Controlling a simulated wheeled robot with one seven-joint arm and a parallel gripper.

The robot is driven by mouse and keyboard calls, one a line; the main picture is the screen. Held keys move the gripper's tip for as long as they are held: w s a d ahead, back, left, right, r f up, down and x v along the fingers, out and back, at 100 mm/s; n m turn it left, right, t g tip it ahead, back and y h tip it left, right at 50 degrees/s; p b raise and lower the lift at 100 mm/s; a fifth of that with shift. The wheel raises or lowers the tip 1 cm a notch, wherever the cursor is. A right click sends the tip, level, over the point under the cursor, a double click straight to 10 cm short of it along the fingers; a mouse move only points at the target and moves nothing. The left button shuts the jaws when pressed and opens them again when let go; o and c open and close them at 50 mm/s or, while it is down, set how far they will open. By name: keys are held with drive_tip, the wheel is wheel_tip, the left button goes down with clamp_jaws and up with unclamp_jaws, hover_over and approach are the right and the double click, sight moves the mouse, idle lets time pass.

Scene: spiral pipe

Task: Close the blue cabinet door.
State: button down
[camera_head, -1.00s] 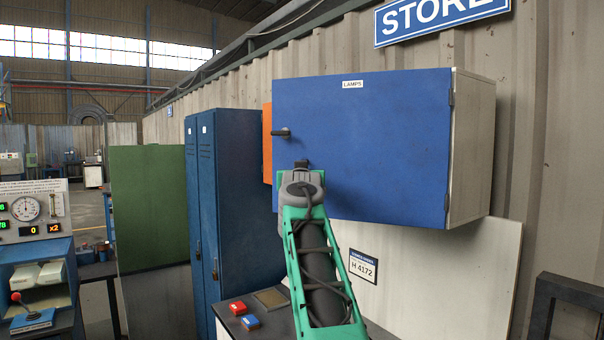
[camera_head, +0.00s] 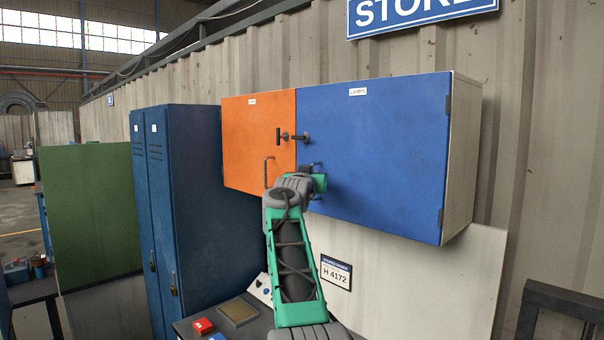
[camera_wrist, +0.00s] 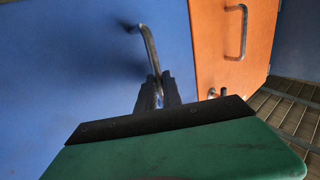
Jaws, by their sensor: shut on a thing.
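The blue cabinet door (camera_head: 385,150), labelled LAMPS, is hinged at its right edge. In the head view it lies nearly in line with the orange door (camera_head: 245,140) to its left; I cannot tell whether it is fully shut. A dark turn handle (camera_head: 300,138) sits near its upper left edge. My gripper (camera_head: 317,170) is at the door's lower left corner, mostly hidden by my own arm in the head view. In the wrist view my gripper's dark fingers (camera_wrist: 157,93) are closed around the lower part of the door's metal pull handle (camera_wrist: 150,48).
The orange door has its own pull handle (camera_head: 267,172) and turn handle (camera_head: 280,136). A tall blue locker (camera_head: 200,200) stands at the left. A dark frame (camera_head: 565,300) stands at lower right.

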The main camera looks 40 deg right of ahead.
drive_tip(key=shift+d+r, duration=0.1)
drive_tip(key=shift+r, duration=0.2)
drive_tip(key=c, duration=1.7)
unclamp_jaws()
drive_tip(key=shift+w+d+f, duration=0.1)
drive_tip(key=shift+d+f, duration=0.05)
drive_tip(key=shift+d, duration=0.05)
drive_tip(key=shift+c, duration=0.2)
drive_tip(key=shift+o, duration=1.2)
drive_tip(key=shift+a+f, duration=0.1)
drive_tip(key=shift+f, duration=0.2)
drive_tip(key=b+v, duration=0.5)
drive_tip(key=v, duration=0.3)
drive_tip(key=shift+r, duration=0.25)
